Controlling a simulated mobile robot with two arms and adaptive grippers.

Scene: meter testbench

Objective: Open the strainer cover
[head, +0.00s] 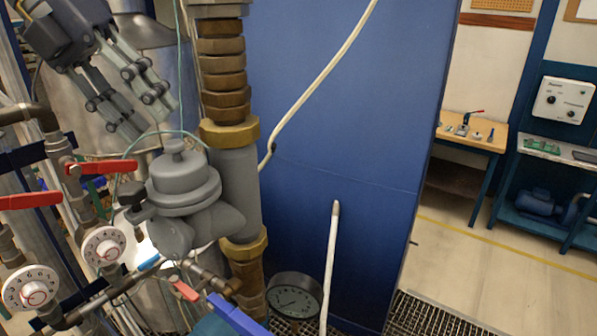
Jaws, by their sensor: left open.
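The strainer is a grey body joined to a thick vertical pipe with brass nuts. Its round grey strainer cover (184,177), with a small knob on top, sits on the body, and I see no gap under it. My left gripper (157,115) comes in from the upper left. It is open and empty, with its fingers pointing down and right, above and left of the cover in the picture. The fingers look apart from the cover, though the exact depth gap is hard to tell. My right gripper is not in view.
Red valve handles (103,167) and white numbered dials (104,246) crowd the left side. A thin cable arcs close to the cover. A blue panel (345,120) stands behind the vertical pipe (237,185). A dark round gauge (294,298) is low in front. Open floor lies right.

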